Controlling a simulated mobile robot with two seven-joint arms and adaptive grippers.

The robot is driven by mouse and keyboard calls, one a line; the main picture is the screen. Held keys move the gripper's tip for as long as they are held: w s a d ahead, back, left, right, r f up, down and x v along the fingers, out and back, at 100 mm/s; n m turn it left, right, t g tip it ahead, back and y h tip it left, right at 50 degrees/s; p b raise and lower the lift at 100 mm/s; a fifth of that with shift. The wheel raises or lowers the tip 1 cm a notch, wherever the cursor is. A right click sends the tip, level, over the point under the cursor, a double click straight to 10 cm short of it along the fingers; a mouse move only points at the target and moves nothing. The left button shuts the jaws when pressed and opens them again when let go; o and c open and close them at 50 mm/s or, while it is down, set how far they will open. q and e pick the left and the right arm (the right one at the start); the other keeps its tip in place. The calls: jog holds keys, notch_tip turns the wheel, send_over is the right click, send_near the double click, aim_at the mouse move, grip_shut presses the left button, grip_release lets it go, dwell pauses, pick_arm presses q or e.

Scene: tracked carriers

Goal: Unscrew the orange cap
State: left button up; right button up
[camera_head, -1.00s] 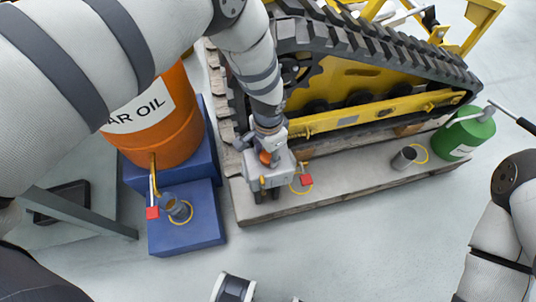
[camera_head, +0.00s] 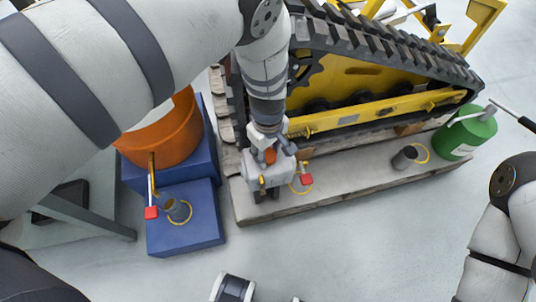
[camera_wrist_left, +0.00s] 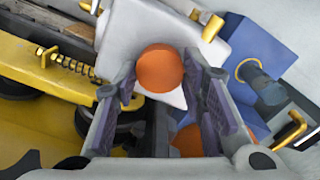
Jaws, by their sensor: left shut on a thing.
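The orange cap (camera_head: 270,157) sits on top of a light grey canister (camera_head: 262,178), which stands near the front edge of the wooden pallet. In the left wrist view the cap (camera_wrist_left: 160,68) is round and lies between the two finger pads. My left gripper (camera_head: 268,147) comes down from above and is shut on the cap. It hides part of the canister's top in the head view.
The black and yellow track (camera_head: 375,85) rises behind the canister. A green container (camera_head: 468,135) and a grey cup (camera_head: 404,157) are at right.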

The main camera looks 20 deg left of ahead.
pick_arm(q)
jog(key=o, duration=1.1)
